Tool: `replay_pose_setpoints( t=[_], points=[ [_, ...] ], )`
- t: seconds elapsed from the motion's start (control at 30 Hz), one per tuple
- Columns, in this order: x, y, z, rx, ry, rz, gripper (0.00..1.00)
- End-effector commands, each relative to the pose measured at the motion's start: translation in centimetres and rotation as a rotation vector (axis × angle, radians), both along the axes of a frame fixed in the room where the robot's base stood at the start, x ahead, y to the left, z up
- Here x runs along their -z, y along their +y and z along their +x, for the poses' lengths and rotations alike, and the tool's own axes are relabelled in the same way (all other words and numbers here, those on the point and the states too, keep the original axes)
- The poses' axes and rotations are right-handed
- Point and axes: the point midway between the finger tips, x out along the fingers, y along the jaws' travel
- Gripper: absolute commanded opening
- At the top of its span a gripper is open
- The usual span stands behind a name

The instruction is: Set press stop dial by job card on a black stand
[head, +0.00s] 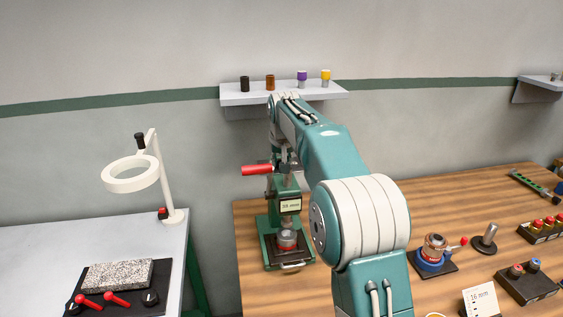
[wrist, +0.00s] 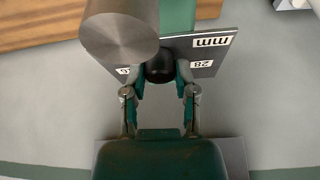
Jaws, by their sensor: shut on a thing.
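The green press (head: 268,235) stands on the wooden bench, with a red-handled lever (head: 257,169) sticking out to the left. Its front plate (head: 290,206) carries a small label that seems to read 28 mm. In the wrist view this plate (wrist: 222,48) appears upside down, with "28" and "mm" labels and another partly hidden one. My gripper (wrist: 160,72) is shut on a round black knob (wrist: 160,66) in front of the plate. In the head view my gripper (head: 285,163) is at the press top, partly hidden by my arm. The white job card (head: 481,299) at lower right reads 16 mm.
A grey metal cylinder (wrist: 120,38) fills the upper left of the wrist view, close to my left finger. A wall shelf (head: 285,93) with small cylinders hangs behind my arm. A ring lamp (head: 131,175) stands on the left table. Several fixtures occupy the right bench.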

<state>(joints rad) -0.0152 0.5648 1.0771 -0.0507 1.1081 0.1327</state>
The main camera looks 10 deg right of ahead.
Motion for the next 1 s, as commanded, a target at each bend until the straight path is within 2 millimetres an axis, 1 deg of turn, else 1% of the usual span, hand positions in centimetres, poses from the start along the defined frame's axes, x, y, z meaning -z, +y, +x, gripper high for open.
replay_pose_setpoints(
  t=[0.03,0.4,0.43,0.47,0.5,0.87,0.97,1.0],
  points=[
    [0.5,0.1,-0.1,0.0,0.012,0.001,0.0],
    [0.5,0.1,-0.1,0.001,0.013,0.001,0.0],
    [0.5,0.1,-0.1,0.001,0.014,0.001,0.41],
    [0.5,0.1,-0.1,0.001,0.014,0.002,0.55],
    [0.5,0.1,-0.1,0.001,0.013,0.002,0.71],
    [0.1,0.0,-0.1,0.001,0.004,0.0,0.71],
    [-0.4,0.1,-0.3,0.001,0.001,0.0,0.71],
    [-0.9,0.1,-0.4,0.001,0.0,0.0,0.71]
  ],
)
